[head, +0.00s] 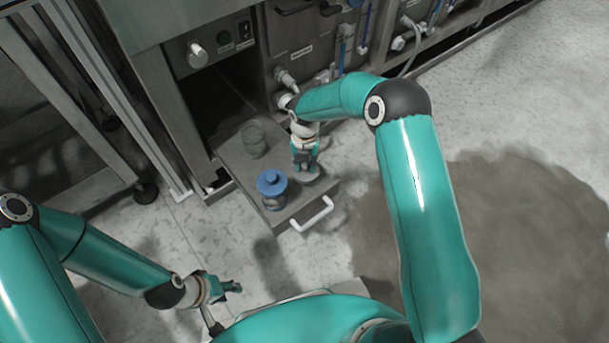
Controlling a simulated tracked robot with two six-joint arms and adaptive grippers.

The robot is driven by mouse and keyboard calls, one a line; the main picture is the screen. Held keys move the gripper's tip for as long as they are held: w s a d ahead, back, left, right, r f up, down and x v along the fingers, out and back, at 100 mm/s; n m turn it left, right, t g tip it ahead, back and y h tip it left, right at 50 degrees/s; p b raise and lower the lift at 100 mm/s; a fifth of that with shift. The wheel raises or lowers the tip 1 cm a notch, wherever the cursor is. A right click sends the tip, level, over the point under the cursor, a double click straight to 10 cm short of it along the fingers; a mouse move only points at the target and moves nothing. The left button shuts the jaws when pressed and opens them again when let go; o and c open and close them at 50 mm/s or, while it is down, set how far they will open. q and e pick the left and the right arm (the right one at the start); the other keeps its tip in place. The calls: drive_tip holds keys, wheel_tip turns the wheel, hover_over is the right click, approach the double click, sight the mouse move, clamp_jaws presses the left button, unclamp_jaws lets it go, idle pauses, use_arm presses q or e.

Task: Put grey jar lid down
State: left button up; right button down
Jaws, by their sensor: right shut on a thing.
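My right gripper (305,168) points down over the pulled-out metal drawer (287,217) and is shut on the grey jar lid (308,179). The lid is a small grey disc under the fingers, low at the drawer's right side; I cannot tell whether it touches the surface. A blue-lidded jar (271,184) stands to its left, nearer the drawer's front. A grey-green jar (253,139) stands further back on the left. My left gripper (236,287) is low at the left, away from the drawer; its finger gap is not clear.
The drawer has a white handle (313,215) at its front. Behind it is a dark opening in the steel machine (222,60), with valves and pipes (285,78) to the right. A dark wet patch (510,235) covers the floor at right.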

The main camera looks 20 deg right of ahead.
sight(306, 172)
drive_tip(key=shift+f+b, duration=0.75)
drive_tip(key=shift+f, duration=1.65)
drive_tip(key=c, duration=0.9)
unclamp_jaws()
drive_tip(key=shift+o, duration=0.2)
wheel_tip(306, 172, up, 12)
drive_tip(key=p, duration=0.4)
drive_tip(key=shift+w+a+r, duration=0.1)
